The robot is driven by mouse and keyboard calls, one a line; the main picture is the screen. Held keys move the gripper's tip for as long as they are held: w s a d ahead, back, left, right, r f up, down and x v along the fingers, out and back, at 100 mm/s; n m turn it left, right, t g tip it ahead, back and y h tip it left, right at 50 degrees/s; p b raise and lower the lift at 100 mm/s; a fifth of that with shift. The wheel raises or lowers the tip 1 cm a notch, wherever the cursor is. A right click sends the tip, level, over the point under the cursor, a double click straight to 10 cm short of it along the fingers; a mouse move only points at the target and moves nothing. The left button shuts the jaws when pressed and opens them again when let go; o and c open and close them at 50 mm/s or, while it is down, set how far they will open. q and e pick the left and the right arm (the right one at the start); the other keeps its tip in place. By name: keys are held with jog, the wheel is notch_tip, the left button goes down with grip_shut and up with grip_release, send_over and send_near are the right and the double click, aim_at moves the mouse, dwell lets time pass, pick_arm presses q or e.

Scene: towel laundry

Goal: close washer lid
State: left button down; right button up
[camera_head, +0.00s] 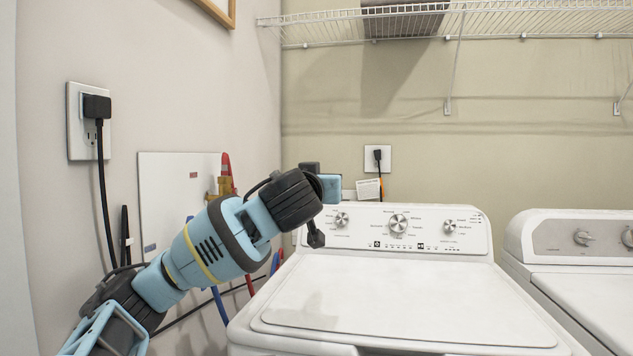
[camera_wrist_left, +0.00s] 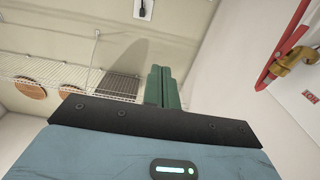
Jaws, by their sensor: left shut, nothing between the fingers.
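The white washer (camera_head: 490,330) stands in the lower middle of the head view, with its control panel (camera_head: 440,228) upright at the back. Its lid (camera_head: 400,298) lies flat across the top, and no opening into the drum shows. My left arm reaches in from the left, and its wrist is above the washer's back left corner, in front of the panel's left end. In the left wrist view my left gripper (camera_wrist_left: 163,87) has its green fingers together with nothing between them. The fingertips are not clear in the head view. My right gripper is in neither view.
A second white machine (camera_head: 590,285) stands at the right. A white wire shelf (camera_head: 500,20) spans the back wall above. Red and blue hoses and a brass valve (camera_wrist_left: 291,60) are on the left wall. The space above the lid is clear.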

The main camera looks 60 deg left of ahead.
pick_arm(q)
jog(key=v, duration=0.7)
jog(key=shift+s+d, duration=0.25)
jog(key=shift+d, duration=0.1)
dwell(0.4)
